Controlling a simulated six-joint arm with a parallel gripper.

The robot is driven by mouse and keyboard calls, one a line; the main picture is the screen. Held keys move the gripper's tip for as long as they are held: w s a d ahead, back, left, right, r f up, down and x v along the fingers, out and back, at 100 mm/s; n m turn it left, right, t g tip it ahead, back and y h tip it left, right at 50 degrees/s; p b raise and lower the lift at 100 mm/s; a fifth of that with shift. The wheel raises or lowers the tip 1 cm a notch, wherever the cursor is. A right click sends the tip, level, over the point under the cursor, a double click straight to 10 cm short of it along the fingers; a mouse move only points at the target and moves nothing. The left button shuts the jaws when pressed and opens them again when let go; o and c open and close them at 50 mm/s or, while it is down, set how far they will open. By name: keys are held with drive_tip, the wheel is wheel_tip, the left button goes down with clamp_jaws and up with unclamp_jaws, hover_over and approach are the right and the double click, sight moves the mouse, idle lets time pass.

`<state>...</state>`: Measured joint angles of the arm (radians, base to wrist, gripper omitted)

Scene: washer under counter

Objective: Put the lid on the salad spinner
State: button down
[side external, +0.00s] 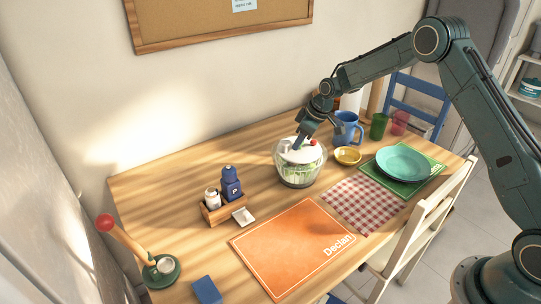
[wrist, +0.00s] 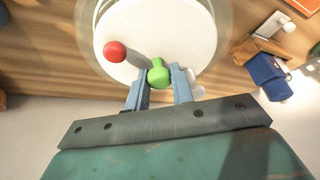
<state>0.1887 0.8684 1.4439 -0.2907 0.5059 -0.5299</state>
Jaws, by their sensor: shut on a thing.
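The salad spinner has a clear bowl (side external: 299,174) with green leaves inside, upright on the table. Its white lid (side external: 303,156) is at the bowl's top and looks about level; I cannot tell whether it is fully seated. In the wrist view the lid (wrist: 160,35) is a white disc inside the clear rim, with a red knob (wrist: 115,52) towards its edge and a green knob (wrist: 158,73). My gripper (wrist: 158,85) is shut on the green knob, one blue finger on each side. In the side view my gripper (side external: 300,142) comes down onto the lid from above.
Farther right are cups and a teal plate (side external: 403,161). A wooden caddy (side external: 221,209) with bottles stands left. An orange mat (side external: 290,246) lies in front, bare.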

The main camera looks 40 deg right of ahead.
drive_tip(key=shift+f, duration=0.1)
idle(0.8)
drive_tip(key=shift+c, duration=1.6)
unclamp_jaws()
drive_tip(key=shift+r, duration=0.8)
drive_tip(key=shift+r, duration=0.7)
drive_tip(key=shift+r, duration=0.35)
drive_tip(key=shift+r, duration=0.4)
drive_tip(key=shift+r, duration=0.1)
drive_tip(key=shift+r, duration=0.25)
